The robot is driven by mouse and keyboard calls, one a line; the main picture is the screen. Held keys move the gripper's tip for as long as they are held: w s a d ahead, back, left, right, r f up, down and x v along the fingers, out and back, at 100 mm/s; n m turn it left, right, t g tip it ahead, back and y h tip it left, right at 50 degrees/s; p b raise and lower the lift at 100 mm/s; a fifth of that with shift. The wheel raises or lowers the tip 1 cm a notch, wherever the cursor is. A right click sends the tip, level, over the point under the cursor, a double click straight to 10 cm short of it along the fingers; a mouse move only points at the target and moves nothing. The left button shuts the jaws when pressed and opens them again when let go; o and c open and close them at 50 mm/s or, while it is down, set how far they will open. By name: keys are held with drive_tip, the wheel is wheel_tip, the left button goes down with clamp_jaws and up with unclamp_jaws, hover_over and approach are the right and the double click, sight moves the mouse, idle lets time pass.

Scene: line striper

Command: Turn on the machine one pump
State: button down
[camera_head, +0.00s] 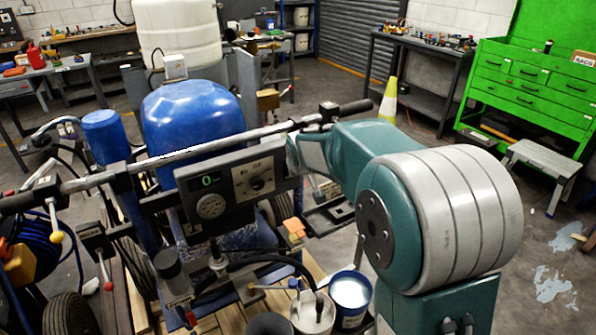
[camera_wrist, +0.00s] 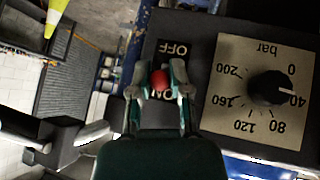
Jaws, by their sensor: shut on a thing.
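The line striper's dark control panel (camera_head: 232,190) carries a green display reading 0, a gauge and a pressure dial (camera_head: 257,184). In the wrist view, the dial (camera_wrist: 272,88) has a black knob and a bar scale. Beside it is a switch with a red tip (camera_wrist: 159,80) between an OFF label (camera_wrist: 172,48) and a partly covered ON label (camera_wrist: 167,96); the labels appear inverted. My gripper (camera_wrist: 163,78) is shut around the red tip, one finger on each side. In the head view, my teal arm hides the switch and the panel's right end.
A handlebar (camera_head: 205,146) runs above the panel. A blue motor cover (camera_head: 190,115) and a white tank (camera_head: 178,35) stand behind it. Levers and hoses crowd the left. A traffic cone (camera_head: 388,100) and a green tool chest (camera_head: 535,80) stand at the back right.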

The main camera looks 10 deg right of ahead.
drive_tip(key=shift+w+r, duration=0.1)
drive_tip(key=shift+r, duration=0.05)
drive_tip(key=c, duration=0.6)
unclamp_jaws()
drive_tip(key=shift+a, duration=0.1)
drive_tip(key=shift+v, duration=5.85)
